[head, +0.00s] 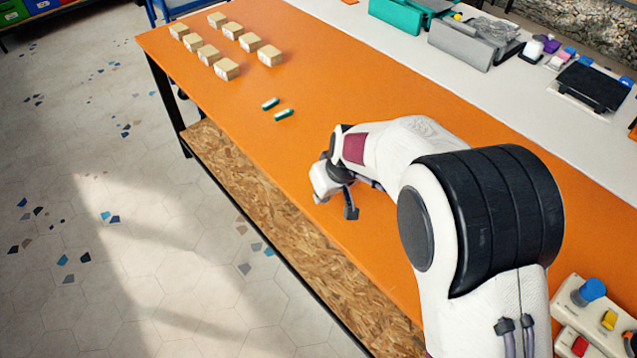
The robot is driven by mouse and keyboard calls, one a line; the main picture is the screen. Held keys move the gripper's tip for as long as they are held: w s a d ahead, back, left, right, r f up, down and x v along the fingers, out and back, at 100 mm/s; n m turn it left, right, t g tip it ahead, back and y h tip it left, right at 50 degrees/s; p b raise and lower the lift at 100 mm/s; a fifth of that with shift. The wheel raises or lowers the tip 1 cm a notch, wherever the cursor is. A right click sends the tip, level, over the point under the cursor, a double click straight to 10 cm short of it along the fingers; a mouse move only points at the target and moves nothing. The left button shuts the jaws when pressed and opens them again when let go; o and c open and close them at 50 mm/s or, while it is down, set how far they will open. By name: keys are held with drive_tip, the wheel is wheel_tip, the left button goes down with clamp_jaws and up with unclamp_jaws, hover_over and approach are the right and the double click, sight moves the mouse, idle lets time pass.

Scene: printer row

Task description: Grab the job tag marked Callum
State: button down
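Several small tan blocks stand in two rows at the far left end of the orange table, among them a near block (227,69) and a right-hand block (270,55). Faint marks show on some fronts, too small to read, so I cannot tell which thing, if any, is the tag marked Callum. Two small green-and-white pieces, a farther one (270,103) and a nearer one (284,114), lie between the blocks and my arm. My gripper (350,208) is low near the table's front edge, apart from the blocks and green pieces. My own wrist mostly hides it, and its opening is unclear.
The orange table (330,70) is clear between the green pieces and the blocks. A white strip along the back holds a teal case (398,14), a grey box (462,45) and a black pad (593,87). A button panel (572,300) sits at lower right.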

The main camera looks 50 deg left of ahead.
drive_tip(key=shift+s+d, duration=0.25)
drive_tip(key=shift+d, duration=0.8)
drive_tip(key=shift+s+d, duration=0.2)
drive_tip(key=shift+d, duration=0.85)
